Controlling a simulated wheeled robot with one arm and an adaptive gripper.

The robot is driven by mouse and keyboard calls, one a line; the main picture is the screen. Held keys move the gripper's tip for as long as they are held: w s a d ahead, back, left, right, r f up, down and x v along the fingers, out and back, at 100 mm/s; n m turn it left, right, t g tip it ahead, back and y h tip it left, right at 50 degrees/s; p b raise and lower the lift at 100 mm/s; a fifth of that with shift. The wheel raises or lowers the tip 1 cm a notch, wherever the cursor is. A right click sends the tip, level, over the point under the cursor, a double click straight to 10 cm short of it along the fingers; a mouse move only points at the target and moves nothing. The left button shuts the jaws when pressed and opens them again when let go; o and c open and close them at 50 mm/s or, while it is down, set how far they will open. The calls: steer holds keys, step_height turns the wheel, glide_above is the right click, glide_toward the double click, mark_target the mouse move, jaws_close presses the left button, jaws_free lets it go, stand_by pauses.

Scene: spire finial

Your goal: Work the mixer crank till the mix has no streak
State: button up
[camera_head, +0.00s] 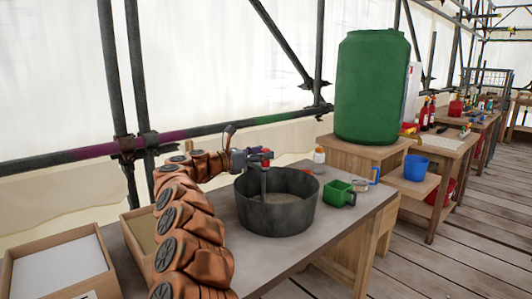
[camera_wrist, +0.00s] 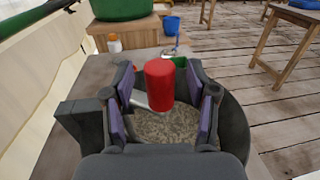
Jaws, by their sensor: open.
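A dark grey round tub (camera_head: 277,222) stands on the bench and holds a speckled grey-brown mix (camera_wrist: 165,127). Whether streaks run through it I cannot tell. The crank's upright red knob (camera_wrist: 160,85) shows above the tub, with a pale grey crank arm (camera_wrist: 139,101) below it. In the head view the knob (camera_head: 267,154) is small and partly covered. My gripper (camera_wrist: 160,76) is open, its purple-padded fingers on either side of the knob with a gap on both sides. In the head view my gripper (camera_head: 258,156) is over the tub's back left rim.
A green cup (camera_head: 338,193) and a white bottle (camera_head: 319,155) stand close to the tub on the bench (camera_head: 261,262). A big green barrel (camera_head: 371,87) and a blue bucket (camera_head: 416,167) are to the right. Scaffold poles run behind. Open trays (camera_head: 62,262) are at left.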

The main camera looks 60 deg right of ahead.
steer(key=shift+x, duration=0.8)
steer(key=shift+c, duration=0.2)
jaws_close()
